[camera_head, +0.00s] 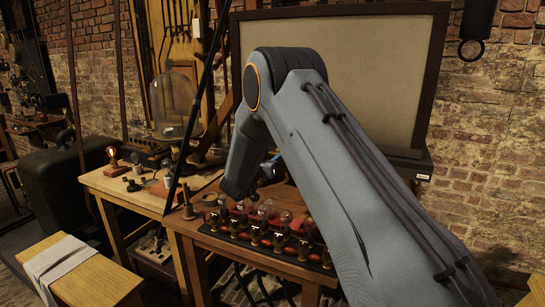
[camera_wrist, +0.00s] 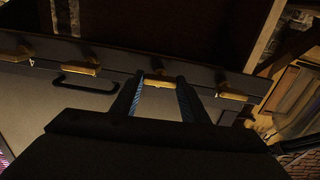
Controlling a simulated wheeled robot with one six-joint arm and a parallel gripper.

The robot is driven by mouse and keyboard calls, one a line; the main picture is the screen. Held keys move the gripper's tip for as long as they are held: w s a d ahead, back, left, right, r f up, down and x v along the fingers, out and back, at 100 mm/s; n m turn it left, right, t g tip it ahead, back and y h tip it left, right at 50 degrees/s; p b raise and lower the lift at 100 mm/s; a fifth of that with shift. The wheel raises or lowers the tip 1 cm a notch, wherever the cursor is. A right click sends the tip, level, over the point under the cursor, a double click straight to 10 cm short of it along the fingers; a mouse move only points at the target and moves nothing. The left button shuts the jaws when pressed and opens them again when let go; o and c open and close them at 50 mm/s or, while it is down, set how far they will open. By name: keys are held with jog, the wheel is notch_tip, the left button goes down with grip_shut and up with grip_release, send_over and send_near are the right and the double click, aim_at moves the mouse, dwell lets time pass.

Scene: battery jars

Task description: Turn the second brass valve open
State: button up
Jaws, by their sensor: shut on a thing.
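In the wrist view, a row of brass valve handles runs along a dark strip. My gripper (camera_wrist: 158,80) reaches up to this strip, its two dark fingers with blue inner faces on either side of one brass valve handle (camera_wrist: 158,84). It is shut on that handle, which lies crosswise between the fingertips. Other brass handles show to the left (camera_wrist: 82,66), at far left (camera_wrist: 18,53) and to the right (camera_wrist: 236,94). In the head view, the jar rack (camera_head: 262,238) with brass fittings stands on the wooden table. My arm hides much of the area, and I cannot clearly make out the fingertips there.
A black bar handle (camera_wrist: 86,83) is on the grey panel below the strip. In the head view, a large framed panel (camera_head: 350,70) stands behind the table. A glass dome (camera_head: 172,100) and small lamp (camera_head: 112,154) are on the left bench. A wooden stool (camera_head: 85,275) is at front left.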

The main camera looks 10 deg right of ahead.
jog(key=n, duration=0.4)
jog(key=shift+n, duration=0.3)
jog(key=n, duration=0.9)
jog(key=shift+p, duration=0.4)
jog(key=shift+f+n+p, duration=0.1)
jog(key=shift+n+p, duration=0.2)
jog(key=shift+n, duration=1.6)
jog(key=o, duration=1.1)
jog(key=shift+c, duration=0.2)
jog(key=b+v, duration=0.2)
jog(key=v, duration=0.6)
